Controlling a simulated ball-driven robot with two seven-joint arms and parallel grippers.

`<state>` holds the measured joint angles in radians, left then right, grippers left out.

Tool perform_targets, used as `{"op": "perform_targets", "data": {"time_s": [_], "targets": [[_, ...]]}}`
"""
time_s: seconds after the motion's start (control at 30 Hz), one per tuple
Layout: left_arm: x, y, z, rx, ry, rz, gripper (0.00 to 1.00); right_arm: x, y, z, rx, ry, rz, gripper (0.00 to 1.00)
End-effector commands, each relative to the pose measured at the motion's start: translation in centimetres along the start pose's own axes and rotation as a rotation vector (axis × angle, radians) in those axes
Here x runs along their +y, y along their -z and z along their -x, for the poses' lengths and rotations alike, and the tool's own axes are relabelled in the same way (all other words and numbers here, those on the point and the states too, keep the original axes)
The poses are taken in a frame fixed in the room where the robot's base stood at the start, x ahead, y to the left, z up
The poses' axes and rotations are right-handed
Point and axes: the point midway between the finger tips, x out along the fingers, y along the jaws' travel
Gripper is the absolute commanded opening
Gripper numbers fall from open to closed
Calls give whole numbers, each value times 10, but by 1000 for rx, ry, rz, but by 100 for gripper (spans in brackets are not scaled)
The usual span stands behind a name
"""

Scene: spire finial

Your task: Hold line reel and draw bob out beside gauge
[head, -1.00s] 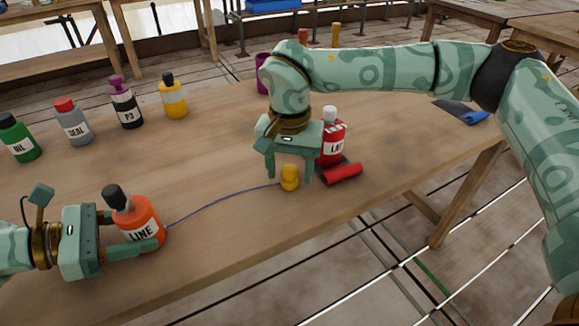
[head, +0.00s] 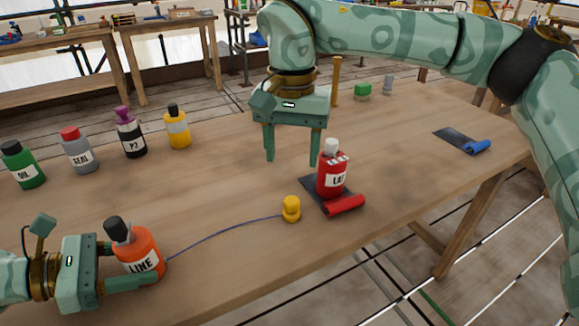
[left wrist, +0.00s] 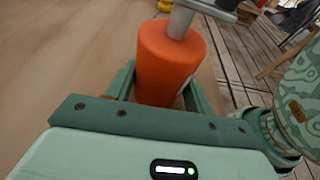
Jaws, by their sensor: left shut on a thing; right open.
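The orange line reel (head: 139,251) is a bottle shape labelled LINE with a dark cap, upright on the table at the front left. My left gripper (head: 130,268) is shut on it; the left wrist view also shows the orange reel (left wrist: 168,66) between the fingers. A thin blue line runs from the reel to the yellow bob (head: 291,209), which stands on the table. My right gripper (head: 292,161) is open and empty, raised above the table behind the bob. No gauge is clearly identifiable; a red bottle labelled LAT (head: 332,172) stands to the right of the bob.
The red bottle stands on a dark mat with a red roll (head: 344,206) at its front. Green (head: 22,166), grey (head: 78,152), black (head: 131,136) and yellow (head: 177,128) bottles stand back left. A blue roll (head: 477,147) lies at the right. The table's middle is clear.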

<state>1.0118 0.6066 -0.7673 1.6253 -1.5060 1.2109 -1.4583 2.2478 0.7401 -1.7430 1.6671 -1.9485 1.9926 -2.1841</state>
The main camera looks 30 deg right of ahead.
Motion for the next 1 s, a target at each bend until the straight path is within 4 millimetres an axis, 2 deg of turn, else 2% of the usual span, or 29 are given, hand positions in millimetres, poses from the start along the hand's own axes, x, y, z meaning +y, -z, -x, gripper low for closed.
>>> {"op": "perform_targets", "data": {"time_s": [0.27, 0.3, 0.37, 0.63, 0.73, 0.87, 1.0], "targets": [[0, 0, 0, 0, 0, 0, 39, 0, 0, 2, 0, 0, 0, 56], [0, 0, 0, 0, 0, 0, 63, 0, 0, 2, 0, 0, 0, 56], [0, 0, 0, 0, 0, 0, 77, 0, 0, 2, 0, 0, 0, 56], [0, 0, 1, 0, 0, 0, 77, 0, 0, 2, 0, 0, 0, 56], [1, 0, 8, 0, -2, 1, 77, 0, 0, 2, 0, 0, 0, 56], [1, 1, 31, 3, -4, 1, 77, 0, 0, 2, 0, 0, 0, 56], [1, 1, 66, 3, -4, 1, 77, 0, 0, 2, 0, 0, 0, 56]]}}
